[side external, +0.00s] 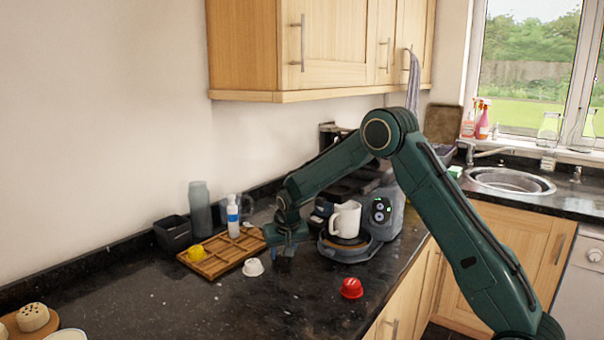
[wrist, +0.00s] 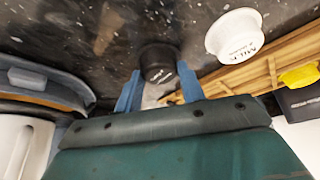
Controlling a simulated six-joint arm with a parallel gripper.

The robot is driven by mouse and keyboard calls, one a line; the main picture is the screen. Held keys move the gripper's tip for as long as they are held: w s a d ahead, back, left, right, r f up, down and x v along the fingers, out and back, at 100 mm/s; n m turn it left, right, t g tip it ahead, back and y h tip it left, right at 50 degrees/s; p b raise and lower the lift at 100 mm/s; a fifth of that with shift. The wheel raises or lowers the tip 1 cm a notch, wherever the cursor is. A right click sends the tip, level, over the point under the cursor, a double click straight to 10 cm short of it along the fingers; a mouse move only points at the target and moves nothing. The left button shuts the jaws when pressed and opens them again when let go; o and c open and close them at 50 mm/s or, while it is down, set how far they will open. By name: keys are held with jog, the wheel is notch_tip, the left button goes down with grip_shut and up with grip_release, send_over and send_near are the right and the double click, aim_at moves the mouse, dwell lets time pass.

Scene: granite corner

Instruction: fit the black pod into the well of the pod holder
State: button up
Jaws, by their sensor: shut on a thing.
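The black pod (wrist: 158,60) is between the two blue fingers of my gripper (wrist: 160,88) in the wrist view, and the gripper is shut on it. In the side view my gripper (side external: 285,250) is low over the dark counter, between the wooden tray and the coffee machine; the pod cannot be made out there. A wooden tray with compartments (side external: 222,262), which looks like the pod holder, lies left of my gripper. Its edge also shows in the wrist view (wrist: 225,83). A yellow pod (side external: 195,252) sits at its left end; the other compartments look empty.
A white pod (side external: 253,267) stands close in front of my gripper. A red pod (side external: 351,288) is farther right. The coffee machine (side external: 383,210) with a white mug (side external: 346,218) is close on the right. A bottle (side external: 233,220) stands behind the tray.

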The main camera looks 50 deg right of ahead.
jog(key=shift+r, duration=0.15)
notch_tip(320, 180, up, 20)
dwell(0.7)
dwell(0.5)
jog(key=shift+r, duration=4.55)
jog(key=s+r, duration=0.3)
jog(key=s, duration=0.8)
jog(key=s+a+f+m, duration=0.1)
jog(key=s+f, duration=0.2)
jog(key=s, duration=1.1)
jog(key=shift+s+f, duration=0.1)
jog(key=shift+f, duration=2.4)
